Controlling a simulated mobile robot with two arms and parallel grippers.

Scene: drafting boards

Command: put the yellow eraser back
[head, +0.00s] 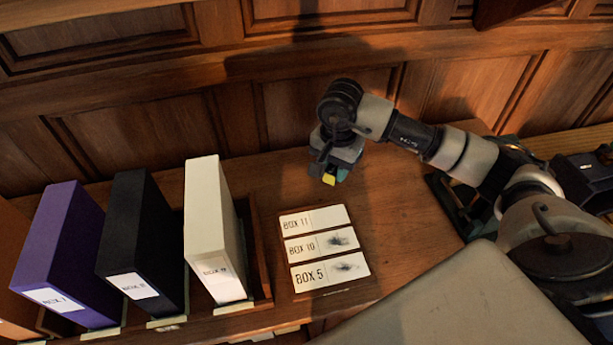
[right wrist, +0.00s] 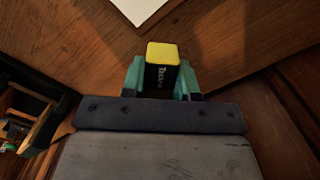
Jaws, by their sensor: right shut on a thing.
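The yellow eraser (right wrist: 162,54) has a black sleeve with pale lettering. My right gripper (right wrist: 161,82) is shut on it, with a green-tipped finger on each side, in the right wrist view. In the head view the right gripper (head: 333,172) points down above the wooden desk, behind the label cards, and a small yellow bit of the eraser (head: 328,179) shows at its tip. I cannot tell how far above the desk it is. My left gripper is not in view.
Label cards reading BOX 11 (head: 313,220), BOX 10 (head: 321,244) and BOX 5 (head: 329,271) lie in front of the gripper. Purple (head: 62,252), black (head: 143,240) and cream (head: 212,225) box files stand at left. Bare desk (head: 403,212) lies right of the cards; a panelled wall is behind.

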